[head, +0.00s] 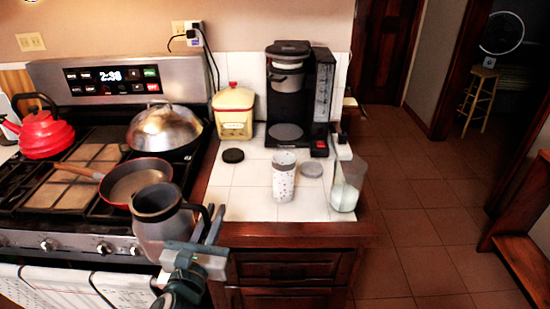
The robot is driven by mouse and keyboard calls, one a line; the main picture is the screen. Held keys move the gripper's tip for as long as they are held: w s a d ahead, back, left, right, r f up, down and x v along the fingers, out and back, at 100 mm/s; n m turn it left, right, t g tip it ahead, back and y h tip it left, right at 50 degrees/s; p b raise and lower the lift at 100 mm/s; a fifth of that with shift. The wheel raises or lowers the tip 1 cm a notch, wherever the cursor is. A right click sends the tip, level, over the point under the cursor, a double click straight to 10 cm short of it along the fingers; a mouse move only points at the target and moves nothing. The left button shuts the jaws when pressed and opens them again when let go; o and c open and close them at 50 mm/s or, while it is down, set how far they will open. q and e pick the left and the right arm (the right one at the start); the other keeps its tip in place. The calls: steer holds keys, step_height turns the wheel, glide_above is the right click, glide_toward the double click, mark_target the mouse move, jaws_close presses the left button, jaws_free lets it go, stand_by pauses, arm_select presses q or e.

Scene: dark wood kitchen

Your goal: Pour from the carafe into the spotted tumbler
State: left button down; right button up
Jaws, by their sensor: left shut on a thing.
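The carafe (160,222) is a grey metal jug with a dark rim and a black handle on its right side. It is held in front of the stove's front edge, and looks about upright. My left gripper (207,250) is shut on the carafe at its handle side; the exact finger contact is hard to make out. The spotted tumbler (284,180) is white with small coloured spots. It stands upright and open on the white tiled counter, to the right of the carafe and apart from it. The carafe's contents cannot be made out. My right gripper is not in view.
A clear container with white contents (346,188) stands at the counter's right edge. A grey disc (312,170) and black disc (233,155) lie near the tumbler. A coffee maker (290,100) and yellow canister (234,115) stand behind. A pan (135,180) sits on the stove.

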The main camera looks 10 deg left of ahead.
arm_select(q)
steer(key=shift+r, duration=0.1)
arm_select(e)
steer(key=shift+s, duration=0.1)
arm_select(q)
steer(key=shift+d, duration=0.1)
